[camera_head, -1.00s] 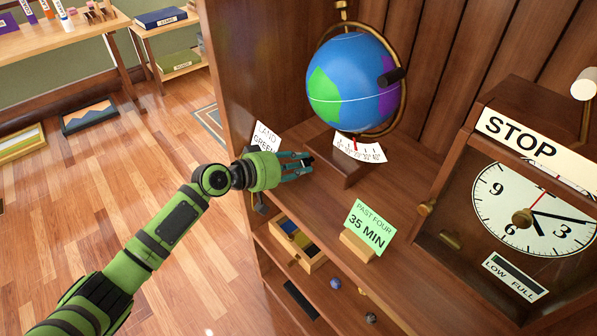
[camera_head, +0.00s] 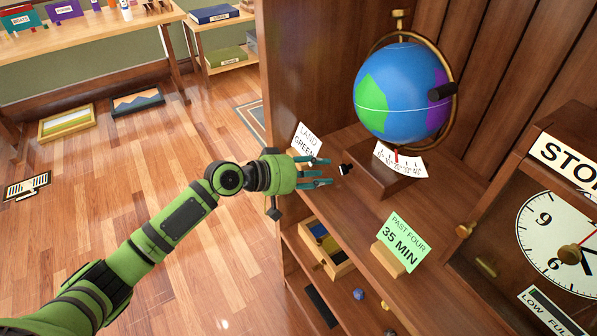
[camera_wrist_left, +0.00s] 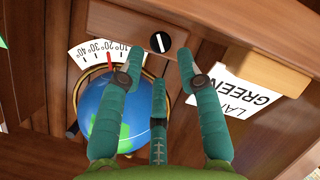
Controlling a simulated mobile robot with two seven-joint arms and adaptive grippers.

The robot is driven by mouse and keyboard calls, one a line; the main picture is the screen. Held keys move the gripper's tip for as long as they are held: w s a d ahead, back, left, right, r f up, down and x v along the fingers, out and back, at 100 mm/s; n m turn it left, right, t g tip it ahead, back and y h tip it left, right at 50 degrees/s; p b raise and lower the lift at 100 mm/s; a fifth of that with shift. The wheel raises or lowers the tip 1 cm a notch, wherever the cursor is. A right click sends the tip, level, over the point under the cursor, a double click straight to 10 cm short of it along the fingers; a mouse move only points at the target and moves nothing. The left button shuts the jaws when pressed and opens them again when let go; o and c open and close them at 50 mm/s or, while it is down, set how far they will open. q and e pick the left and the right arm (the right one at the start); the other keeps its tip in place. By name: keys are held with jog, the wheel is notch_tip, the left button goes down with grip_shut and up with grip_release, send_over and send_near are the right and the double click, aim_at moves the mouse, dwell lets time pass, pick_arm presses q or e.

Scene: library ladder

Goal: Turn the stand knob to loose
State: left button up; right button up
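The stand knob (camera_head: 346,169) is small and black, on the end of the globe's wooden stand (camera_head: 376,183). In the left wrist view the knob (camera_wrist_left: 160,42) shows its round face with a white line, nearly upright and slightly tilted. No loose or tight marking is readable. My left gripper (camera_head: 328,172) is open and empty, its fingers pointing at the knob with a small gap. In the left wrist view the gripper's fingers (camera_wrist_left: 159,72) are spread below the knob, not touching it. The globe (camera_head: 403,93) is above the stand. My right gripper is not in view.
A "LAND GREEN" card (camera_head: 307,141) stands close beside the left gripper. A green "PAST FOUR 35 MIN" card (camera_head: 403,242) stands in front on the shelf. A scale card (camera_head: 399,160) with a red pointer is on the stand. A clock (camera_head: 562,240) is at right.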

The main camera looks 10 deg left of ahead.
pick_arm(q)
jog(key=v, duration=0.6)
jog(key=shift+s+a+r, duration=0.15)
jog(key=shift+s+a, duration=0.1)
